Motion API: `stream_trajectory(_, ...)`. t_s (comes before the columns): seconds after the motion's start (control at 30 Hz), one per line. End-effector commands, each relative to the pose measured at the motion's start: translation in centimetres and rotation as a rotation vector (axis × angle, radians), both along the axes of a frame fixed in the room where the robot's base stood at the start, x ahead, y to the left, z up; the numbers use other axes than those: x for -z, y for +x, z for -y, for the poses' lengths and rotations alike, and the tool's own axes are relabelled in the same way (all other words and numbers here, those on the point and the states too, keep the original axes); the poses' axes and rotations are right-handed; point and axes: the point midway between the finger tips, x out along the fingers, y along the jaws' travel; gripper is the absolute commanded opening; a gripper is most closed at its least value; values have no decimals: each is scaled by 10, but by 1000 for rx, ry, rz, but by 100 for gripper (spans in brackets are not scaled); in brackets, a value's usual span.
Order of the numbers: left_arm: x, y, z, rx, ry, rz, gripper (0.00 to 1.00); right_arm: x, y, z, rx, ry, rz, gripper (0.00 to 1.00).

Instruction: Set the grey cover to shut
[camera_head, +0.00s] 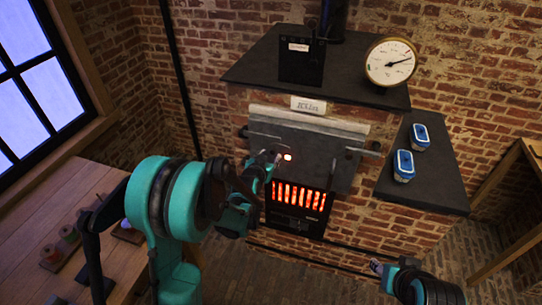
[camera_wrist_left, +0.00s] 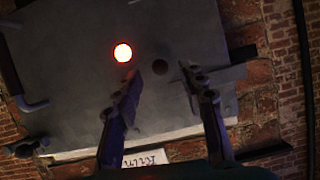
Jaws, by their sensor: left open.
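A large grey metal plate (camera_head: 330,160) is on the front of the brick furnace, with a round glowing hole (camera_head: 288,157) in it. I cannot tell whether the plate or this piece is the grey cover. My left gripper (camera_head: 275,161) is in front of the plate. In the left wrist view its open fingers (camera_wrist_left: 160,78) show nothing between them. My right gripper (camera_head: 376,266) is low at the right, its jaws unclear.
A barred grate (camera_head: 298,196) glows below the plate. A gauge (camera_head: 391,62) stands on the dark furnace top. A wooden bench (camera_head: 95,188) is at the left.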

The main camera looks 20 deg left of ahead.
Motion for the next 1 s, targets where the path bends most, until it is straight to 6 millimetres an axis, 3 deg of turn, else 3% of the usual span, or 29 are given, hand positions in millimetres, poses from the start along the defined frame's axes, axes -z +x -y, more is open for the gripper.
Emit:
stream_trajectory(0.2,8,19,0,0,1,0,41,2,0,0,0,0,0,40)
stream_trajectory(0.47,8,21,0,0,1,0,41,2,0,0,0,0,0,40)
stream_trajectory(0.63,8,20,0,0,1,-1,1,2,0,0,0,0,0,40)
stream_trajectory(1.0,10,20,0,0,-21,-1,0,5,0,0,0,0,0,40)
